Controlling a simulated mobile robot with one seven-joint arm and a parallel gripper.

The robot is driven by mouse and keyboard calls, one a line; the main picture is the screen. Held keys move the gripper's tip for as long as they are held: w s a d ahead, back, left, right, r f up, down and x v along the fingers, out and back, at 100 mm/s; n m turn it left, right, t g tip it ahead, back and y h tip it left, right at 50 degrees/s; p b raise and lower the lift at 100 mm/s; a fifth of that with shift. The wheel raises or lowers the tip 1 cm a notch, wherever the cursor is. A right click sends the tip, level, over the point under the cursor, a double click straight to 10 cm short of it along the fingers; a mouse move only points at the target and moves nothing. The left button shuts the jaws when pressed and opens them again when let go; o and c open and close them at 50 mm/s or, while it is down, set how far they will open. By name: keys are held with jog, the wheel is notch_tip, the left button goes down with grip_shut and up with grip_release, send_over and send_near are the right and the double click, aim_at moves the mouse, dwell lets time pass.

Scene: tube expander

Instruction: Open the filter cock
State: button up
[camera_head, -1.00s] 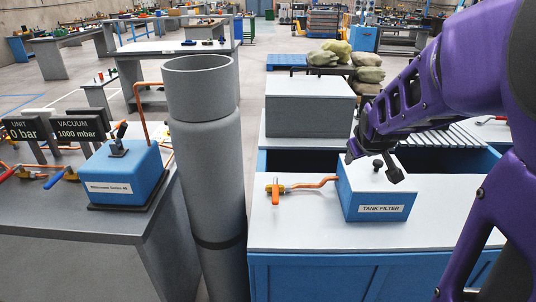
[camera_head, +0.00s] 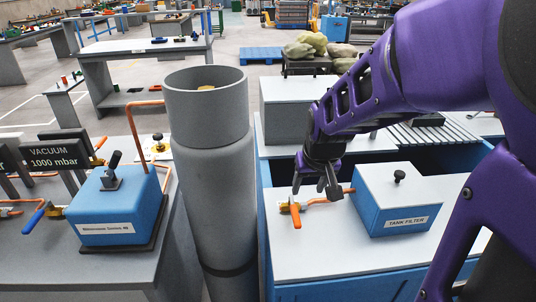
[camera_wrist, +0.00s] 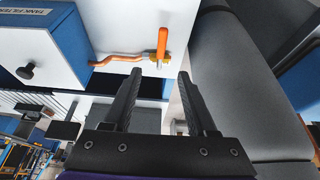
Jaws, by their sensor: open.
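The filter cock is a small valve with an orange handle (camera_head: 294,215), joined by an orange pipe (camera_head: 325,201) to the blue and white tank filter (camera_head: 400,199) on the right bench. In the wrist view the orange handle (camera_wrist: 162,43) lies just beyond the fingertips, roughly in line with the gap. My gripper (camera_head: 318,190) points down, close to the cock, above and slightly right of its handle in the head view. Its two dark fingers (camera_wrist: 160,74) are spread with nothing between them. I see no contact with the handle.
A tall grey cylinder (camera_head: 210,170) stands close left of the cock. Left of it is a blue pump box (camera_head: 108,210) on another bench. A grey box (camera_head: 297,103) stands behind. The bench top (camera_head: 330,250) in front of the cock is bare.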

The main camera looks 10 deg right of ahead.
jog(key=b, duration=0.8)
send_near(296, 216)
jog(key=x, duration=0.8)
jog(key=shift+w, duration=0.1)
grip_shut()
dwell(0.7)
